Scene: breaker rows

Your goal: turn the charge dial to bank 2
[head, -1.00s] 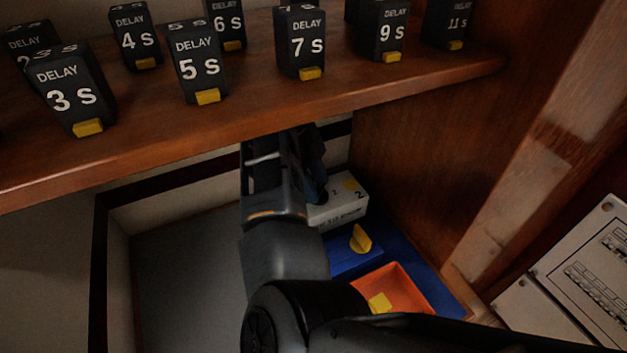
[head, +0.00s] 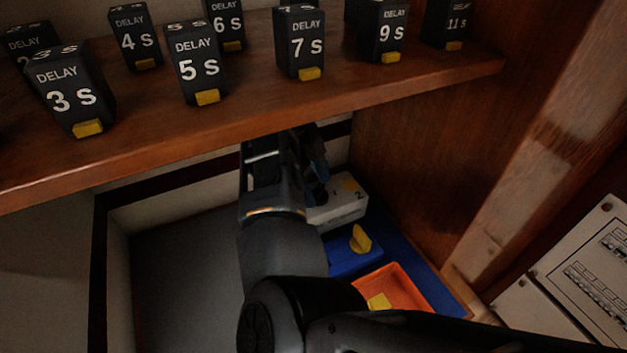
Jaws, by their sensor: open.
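My gripper (head: 319,185) is at the left side of the white box, close to the knob. It is dark and partly hidden by my own arm and the shelf edge. Its jaws are open with nothing seen between them. I cannot tell whether it touches the box. The knob's exact pointing direction is too small to read.
A wooden shelf (head: 270,92) with several black delay blocks overhangs the bay. A blue box with a yellow lever (head: 360,239) and an orange tray (head: 398,283) lie in front of the dial. A wooden wall (head: 430,160) closes the right side. Grey floor (head: 185,275) at left is clear.

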